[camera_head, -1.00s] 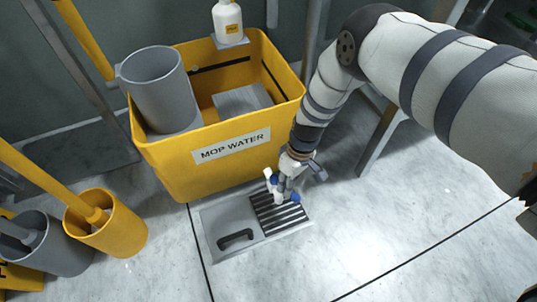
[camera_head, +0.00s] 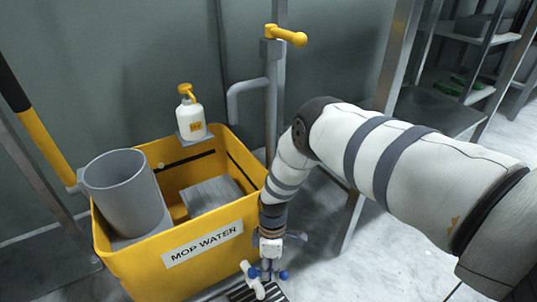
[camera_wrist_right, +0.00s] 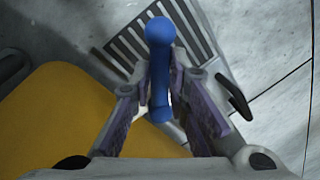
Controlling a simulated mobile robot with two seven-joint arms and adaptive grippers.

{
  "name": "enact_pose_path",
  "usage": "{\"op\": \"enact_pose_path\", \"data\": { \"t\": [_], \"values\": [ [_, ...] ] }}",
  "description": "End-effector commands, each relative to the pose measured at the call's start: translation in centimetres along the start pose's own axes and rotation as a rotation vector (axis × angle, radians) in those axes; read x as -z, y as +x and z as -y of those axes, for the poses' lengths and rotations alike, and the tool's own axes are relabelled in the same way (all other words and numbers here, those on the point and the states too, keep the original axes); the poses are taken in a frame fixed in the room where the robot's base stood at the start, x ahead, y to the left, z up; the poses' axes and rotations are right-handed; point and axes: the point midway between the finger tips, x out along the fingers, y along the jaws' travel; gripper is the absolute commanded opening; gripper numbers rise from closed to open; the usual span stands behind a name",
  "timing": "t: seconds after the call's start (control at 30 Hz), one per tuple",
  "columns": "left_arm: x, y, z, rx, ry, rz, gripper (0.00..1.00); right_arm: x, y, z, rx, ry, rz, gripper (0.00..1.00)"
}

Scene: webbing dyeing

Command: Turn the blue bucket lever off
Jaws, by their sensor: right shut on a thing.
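The yellow mop-water bucket (camera_head: 130,268) stands on the floor in the head view. My right gripper (camera_head: 266,272) is low at its front right side, pointing down. In the right wrist view a blue lever (camera_wrist_right: 160,65) runs between the two fingers of my right gripper (camera_wrist_right: 162,105), which are shut on it. The yellow bucket wall (camera_wrist_right: 50,120) fills the lower left there. In the head view only small blue bits show around the fingers, so the lever's angle is hard to tell. My left gripper is not in view.
A pipe with a yellow tap handle (camera_head: 287,35) rises behind the bucket. A grey cylinder (camera_head: 125,190) and a soap bottle (camera_head: 190,115) are at the bucket. Metal shelves (camera_head: 470,30) stand at right.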

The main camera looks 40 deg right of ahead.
Motion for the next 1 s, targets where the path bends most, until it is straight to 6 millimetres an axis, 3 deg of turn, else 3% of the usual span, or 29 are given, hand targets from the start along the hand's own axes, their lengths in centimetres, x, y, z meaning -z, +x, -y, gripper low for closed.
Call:
{"op": "enact_pose_path", "data": {
  "t": [0.37,0.4,0.47,0.77,0.87,1.0],
  "values": [
    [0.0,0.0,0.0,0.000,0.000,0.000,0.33,-0.1,0.0,-0.1,-0.001,-0.002,0.001,0.00],
    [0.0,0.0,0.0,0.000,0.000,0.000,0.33,-0.1,0.0,-0.1,-0.001,-0.002,0.001,0.24],
    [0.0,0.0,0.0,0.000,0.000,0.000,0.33,-0.1,0.0,0.0,-0.001,-0.002,0.001,0.36],
    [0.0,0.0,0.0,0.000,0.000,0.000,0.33,0.0,-0.2,0.0,-0.001,-0.002,0.000,0.36],
    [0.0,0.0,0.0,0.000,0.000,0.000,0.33,0.1,-1.7,0.3,0.000,-0.002,-0.001,0.36],
    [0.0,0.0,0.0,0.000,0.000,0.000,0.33,0.1,-5.2,0.9,-0.002,-0.002,-0.003,0.36]
  ]
}}
